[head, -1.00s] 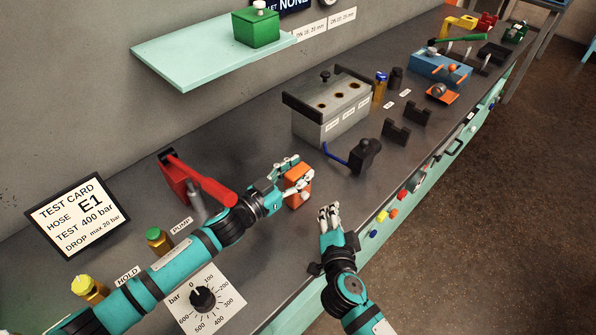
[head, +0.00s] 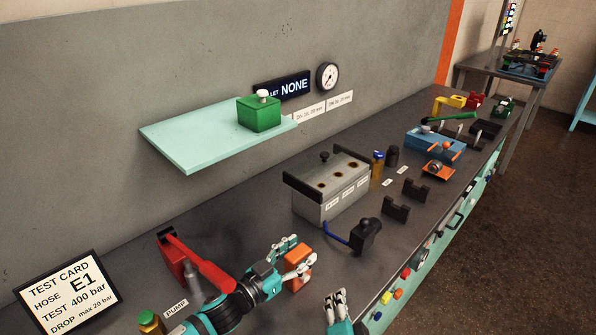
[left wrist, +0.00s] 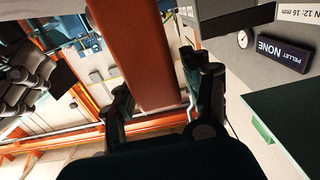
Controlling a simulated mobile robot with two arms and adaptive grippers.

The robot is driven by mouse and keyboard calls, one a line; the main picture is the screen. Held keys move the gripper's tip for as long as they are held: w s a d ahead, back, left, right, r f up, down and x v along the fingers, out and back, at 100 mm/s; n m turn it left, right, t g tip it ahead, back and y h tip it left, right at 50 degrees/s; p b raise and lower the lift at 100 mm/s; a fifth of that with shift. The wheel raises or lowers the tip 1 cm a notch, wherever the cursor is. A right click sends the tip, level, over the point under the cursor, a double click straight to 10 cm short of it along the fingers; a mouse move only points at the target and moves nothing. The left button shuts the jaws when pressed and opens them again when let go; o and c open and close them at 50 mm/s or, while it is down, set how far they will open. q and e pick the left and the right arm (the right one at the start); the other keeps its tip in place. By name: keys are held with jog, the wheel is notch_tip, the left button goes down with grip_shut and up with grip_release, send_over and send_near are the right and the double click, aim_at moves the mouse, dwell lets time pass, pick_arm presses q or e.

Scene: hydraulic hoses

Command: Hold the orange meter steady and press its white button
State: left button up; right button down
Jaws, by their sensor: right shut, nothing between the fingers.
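The orange meter (head: 296,279) is a small upright block in the lower middle of the head view. My left gripper (head: 292,258) has its fingers on either side of it. In the left wrist view the orange meter (left wrist: 142,55) fills the space between the two dark fingers of my left gripper (left wrist: 165,100). My right gripper (head: 338,302) is shut and empty, to the right of the meter and apart from it. It also shows at the left of the left wrist view (left wrist: 28,75). I cannot make out the white button.
A red pump lever (head: 205,272) stands left of the meter. A grey block with holes (head: 325,205) and a black fitting with a blue handle (head: 366,235) are behind it. Black holders (head: 396,209) stand farther right. A shelf (head: 190,148) overhangs at the back.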

pick_arm(q)
jog(key=shift+o, duration=0.8)
